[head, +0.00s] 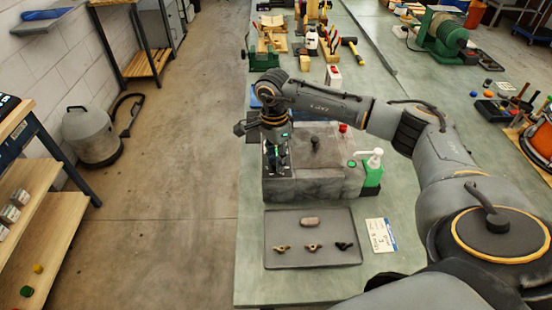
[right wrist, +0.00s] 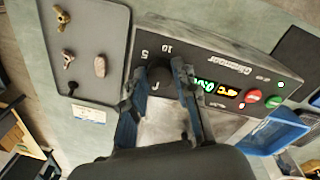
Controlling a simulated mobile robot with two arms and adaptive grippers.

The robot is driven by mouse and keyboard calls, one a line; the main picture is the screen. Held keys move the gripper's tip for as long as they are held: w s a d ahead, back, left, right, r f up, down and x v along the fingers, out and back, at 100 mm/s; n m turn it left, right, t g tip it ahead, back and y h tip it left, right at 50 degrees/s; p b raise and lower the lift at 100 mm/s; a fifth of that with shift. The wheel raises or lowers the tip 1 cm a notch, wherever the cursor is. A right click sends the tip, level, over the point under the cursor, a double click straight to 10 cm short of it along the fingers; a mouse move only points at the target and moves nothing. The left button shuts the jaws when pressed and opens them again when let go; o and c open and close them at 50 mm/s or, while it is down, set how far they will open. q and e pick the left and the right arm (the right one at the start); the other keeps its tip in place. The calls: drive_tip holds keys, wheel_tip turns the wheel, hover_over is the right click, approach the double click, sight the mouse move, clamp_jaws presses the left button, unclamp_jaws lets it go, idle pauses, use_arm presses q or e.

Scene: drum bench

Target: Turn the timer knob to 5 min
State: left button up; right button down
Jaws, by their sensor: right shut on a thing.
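The timer knob (right wrist: 158,73) is a dark round knob on the black control panel (right wrist: 222,62) of a grey machine (head: 310,181). The marks 5 and 10 show beside it in the right wrist view. My right gripper (right wrist: 157,92) is shut on the knob, one finger on each side. In the head view the right gripper (head: 277,158) reaches down to the machine's left end and hides the knob. The knob's pointer is too unclear to read. My left gripper is not in view.
The panel also has a lit display (right wrist: 216,88), a red button (right wrist: 252,96) and a green button (right wrist: 274,102). A grey tray (head: 290,228) with several small parts lies in front. A green bottle with a white pump (head: 373,170) stands right of the machine.

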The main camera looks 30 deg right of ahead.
drive_tip(key=m+b, duration=0.2)
drive_tip(key=m, duration=0.3)
drive_tip(key=shift+f+b, duration=0.1)
drive_tip(key=shift+b, duration=0.2)
drive_tip(key=m+b, duration=0.2)
drive_tip(key=m, duration=0.4)
drive_tip(key=shift+d+y, duration=0.1)
drive_tip(key=shift+y, duration=0.2)
drive_tip(key=m+b, duration=0.1)
drive_tip(key=m, duration=0.5)
drive_tip(key=shift+m+t, duration=0.3)
drive_tip(key=shift+m, duration=0.1)
drive_tip(key=m, duration=0.5)
drive_tip(key=shift+d+r+m+b, duration=0.1)
drive_tip(key=shift+r+m+b, duration=0.1)
drive_tip(key=shift+m+b, duration=0.15)
drive_tip(key=c, duration=1)
unclamp_jaws()
